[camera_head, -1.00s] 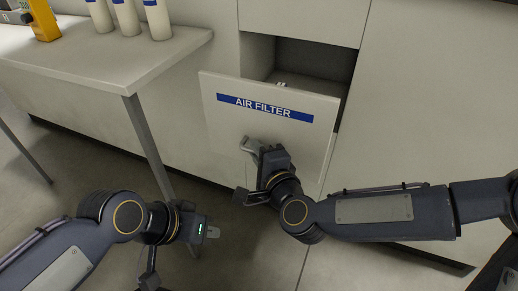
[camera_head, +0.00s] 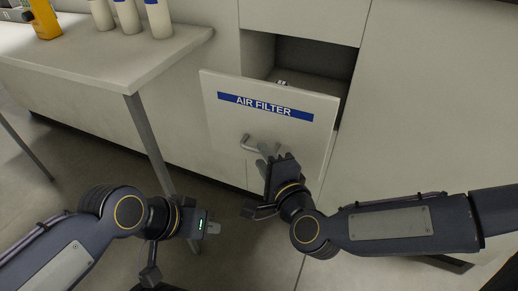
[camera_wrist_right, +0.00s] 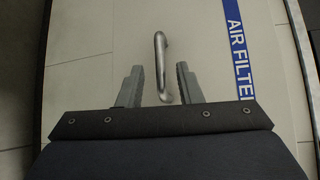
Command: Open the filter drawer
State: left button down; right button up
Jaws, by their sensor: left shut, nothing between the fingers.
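The filter drawer (camera_head: 225,110) is a light panel with a blue "AIR FILTER" label (camera_head: 265,105). It stands pulled out from the cabinet, with the dark inside showing behind its front. Its metal bar handle (camera_head: 250,144) is below the label; the handle also shows in the right wrist view (camera_wrist_right: 160,62). My right gripper (camera_head: 268,152) is at the handle. In the wrist view its fingers (camera_wrist_right: 155,84) are spread, one on each side of the handle's lower end, with gaps. My left gripper (camera_head: 214,228) is shut and empty, low and left of the drawer.
A table (camera_head: 120,72) at the left carries several white bottles (camera_head: 158,20) and a yellow object (camera_head: 45,20). Its leg (camera_head: 150,145) stands left of the drawer. Cabinet panels (camera_head: 430,100) fill the right. Floor is open below the drawer.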

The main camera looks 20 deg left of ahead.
jog(key=v, duration=0.4)
jog(key=shift+p, duration=0.3)
jog(key=d+f+n+g+h, duration=0.1)
jog(key=d+n+g+h, duration=0.45)
jog(key=d, duration=1.15)
jog(key=s+d+f+n+h, duration=0.2)
jog(key=s+d+f+n, duration=0.15)
jog(key=s+d, duration=1.1)
notch_tip(320, 180, up, 33)
jog(key=d+p, duration=0.1)
jog(key=p, duration=3.1)
jog(key=shift+w+g+p, duration=0.35)
jog(key=shift+w+p, duration=0.05)
jog(key=shift+w, duration=0.05)
